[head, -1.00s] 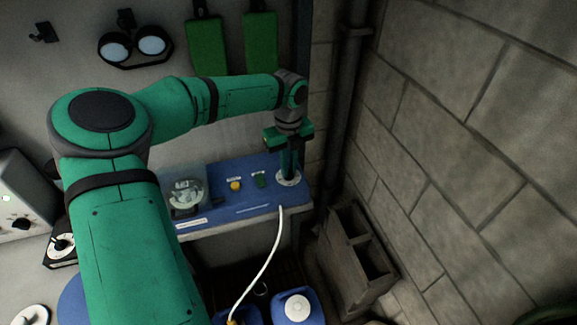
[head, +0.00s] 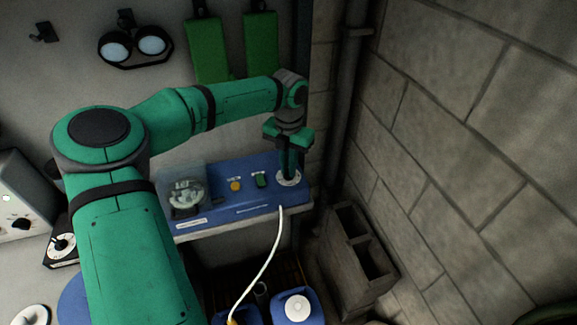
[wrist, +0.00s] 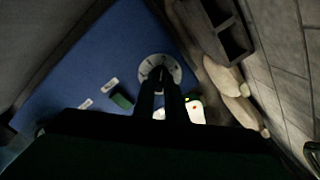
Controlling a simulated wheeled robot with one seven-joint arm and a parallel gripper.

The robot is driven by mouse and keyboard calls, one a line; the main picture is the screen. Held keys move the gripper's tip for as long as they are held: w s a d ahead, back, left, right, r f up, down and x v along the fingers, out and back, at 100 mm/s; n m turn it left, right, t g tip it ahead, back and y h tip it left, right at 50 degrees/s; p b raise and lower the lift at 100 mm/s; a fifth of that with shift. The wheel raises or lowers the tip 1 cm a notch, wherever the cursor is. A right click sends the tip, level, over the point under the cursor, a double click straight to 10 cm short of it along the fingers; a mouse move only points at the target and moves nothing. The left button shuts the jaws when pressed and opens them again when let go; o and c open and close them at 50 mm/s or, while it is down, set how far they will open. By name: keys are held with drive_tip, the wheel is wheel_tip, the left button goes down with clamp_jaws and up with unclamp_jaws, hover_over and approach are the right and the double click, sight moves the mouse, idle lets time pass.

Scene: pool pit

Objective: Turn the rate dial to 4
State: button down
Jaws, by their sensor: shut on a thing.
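The rate dial is a round pale disc with dark marks (head: 289,178) at the right end of the blue pump panel (head: 215,209). In the wrist view the dial (wrist: 171,66) shows beyond my fingertips. My gripper (head: 289,173) points down over the dial, its fingers close together and shut on the dial's knob. The knob is mostly hidden between the fingers (wrist: 159,80), and I cannot read which number it points to.
A yellow button (head: 235,185) and a green switch (head: 261,180) sit left of the dial, then a clear-covered pump head (head: 186,196). A white tube (head: 268,262) hangs in front. A concrete block (head: 352,245) and block wall (head: 470,150) stand right.

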drive_tip(key=m, duration=0.5)
drive_tip(key=shift+m, duration=0.3)
drive_tip(key=m, duration=0.5)
drive_tip(key=shift+m, duration=0.3)
drive_tip(key=c, duration=1.8)
unclamp_jaws()
wheel_tip(320, 180, up, 11)
drive_tip(key=shift+f, duration=0.1)
